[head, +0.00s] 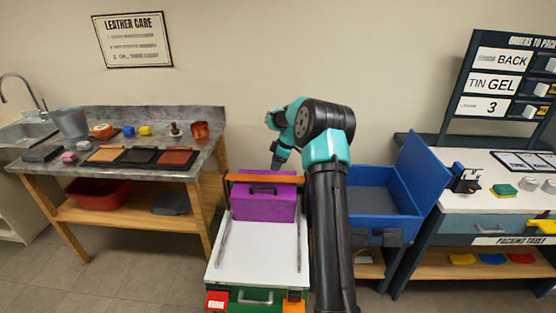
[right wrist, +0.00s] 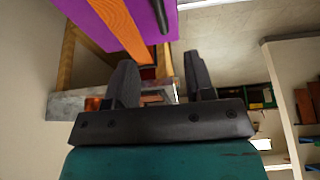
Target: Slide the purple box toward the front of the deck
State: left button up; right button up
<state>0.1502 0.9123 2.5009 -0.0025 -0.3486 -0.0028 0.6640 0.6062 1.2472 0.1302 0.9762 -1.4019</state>
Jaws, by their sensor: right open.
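The purple box (head: 264,204) stands upright at the far end of the white deck (head: 254,245), with a dark handle on it. An orange bar (head: 240,178) runs across the top of the box's far part. My right gripper (head: 277,163) is just behind and above the box's far side, partly hidden by my arm. In the right wrist view its fingers (right wrist: 162,82) are apart with nothing between them. The purple box (right wrist: 100,20) and the orange bar show beyond them, apart from the fingers. My left gripper is out of view.
Two dark rails (head: 223,243) run along the deck, and its near part is clear. An open blue case (head: 372,198) stands right of the deck, behind my arm. A workbench (head: 110,130) is at left and a packing table (head: 500,195) at right.

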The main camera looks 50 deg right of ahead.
aim_at(263, 188)
jog(key=x, duration=1.5)
jog(key=shift+w+f, duration=0.1)
jog(key=shift+c, duration=0.2)
grip_shut()
